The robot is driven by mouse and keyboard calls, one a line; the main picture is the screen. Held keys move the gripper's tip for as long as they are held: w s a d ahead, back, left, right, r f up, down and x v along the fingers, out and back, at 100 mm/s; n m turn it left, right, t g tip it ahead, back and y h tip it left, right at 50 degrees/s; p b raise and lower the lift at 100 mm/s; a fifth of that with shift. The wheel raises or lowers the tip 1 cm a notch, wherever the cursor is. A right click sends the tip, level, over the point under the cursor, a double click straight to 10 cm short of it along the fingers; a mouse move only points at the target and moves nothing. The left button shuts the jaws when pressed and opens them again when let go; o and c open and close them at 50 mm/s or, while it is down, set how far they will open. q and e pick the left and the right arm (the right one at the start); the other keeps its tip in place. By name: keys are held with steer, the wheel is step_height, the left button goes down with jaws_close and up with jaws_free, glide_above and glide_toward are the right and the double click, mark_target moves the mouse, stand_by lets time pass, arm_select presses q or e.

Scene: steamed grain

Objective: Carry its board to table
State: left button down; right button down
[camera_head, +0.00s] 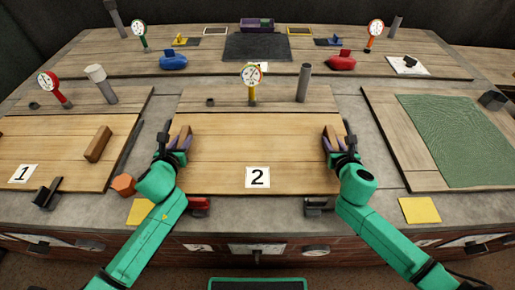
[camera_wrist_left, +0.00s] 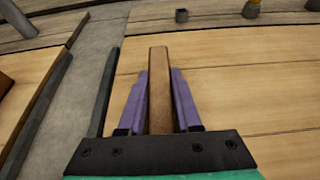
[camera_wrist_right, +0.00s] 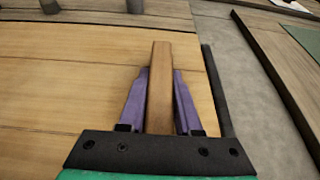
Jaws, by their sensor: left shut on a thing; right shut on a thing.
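The wooden board (camera_head: 250,140) marked with a white "2" card (camera_head: 257,177) lies in the middle of the counter in the head view. It has a wooden handle block at each side. My left gripper (camera_head: 178,142) is shut on the left handle, which shows between purple fingers in the left wrist view (camera_wrist_left: 158,90). My right gripper (camera_head: 336,140) is shut on the right handle, seen in the right wrist view (camera_wrist_right: 160,90). I cannot tell whether the board is lifted off the counter. A yellow-rimmed gauge (camera_head: 252,76) and a grey cylinder (camera_head: 304,82) stand at its far edge.
Board "1" (camera_head: 60,135) with its wooden block (camera_head: 98,144) is at the left. A board with a green cloth (camera_head: 460,135) is at the right. An orange hexagonal piece (camera_head: 124,185) lies beside my left arm. A long table with blue and red items (camera_head: 342,62) stands behind.

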stand_by(0.4)
